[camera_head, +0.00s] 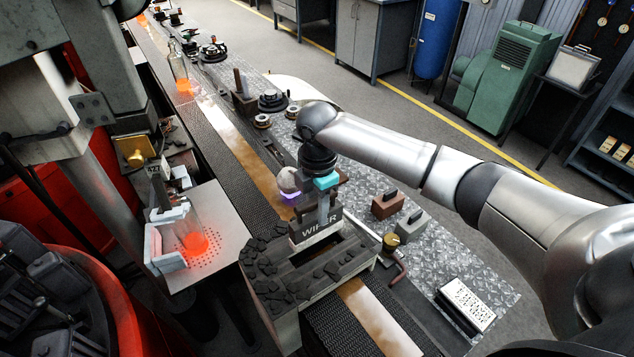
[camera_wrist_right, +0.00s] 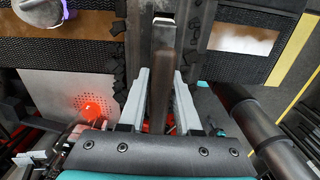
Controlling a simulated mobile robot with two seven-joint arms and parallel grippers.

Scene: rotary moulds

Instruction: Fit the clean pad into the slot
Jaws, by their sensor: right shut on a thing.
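My right gripper (camera_head: 323,208) is above the wiper block (camera_head: 275,295), just behind its dark slot (camera_head: 328,262) and close to the WIPER plate (camera_head: 316,232). In the right wrist view, the right gripper (camera_wrist_right: 160,90) is shut on a dark brown bar (camera_wrist_right: 162,65). The bar's lower end is hidden, so I cannot tell whether it touches the block. A brown pad (camera_head: 386,207) and a grey pad (camera_head: 411,228), each with a dark handle, sit to the right on the metal plate. I cannot tell which is clean. My left gripper is not in view.
A bent metal rod (camera_head: 397,268) and a brass knob (camera_head: 391,241) are right of the block. A white perforated box (camera_head: 467,304) lies at the front right. A glowing bottle (camera_head: 194,238) stands on the perforated plate (camera_head: 222,245) at left. The tread plate has free room.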

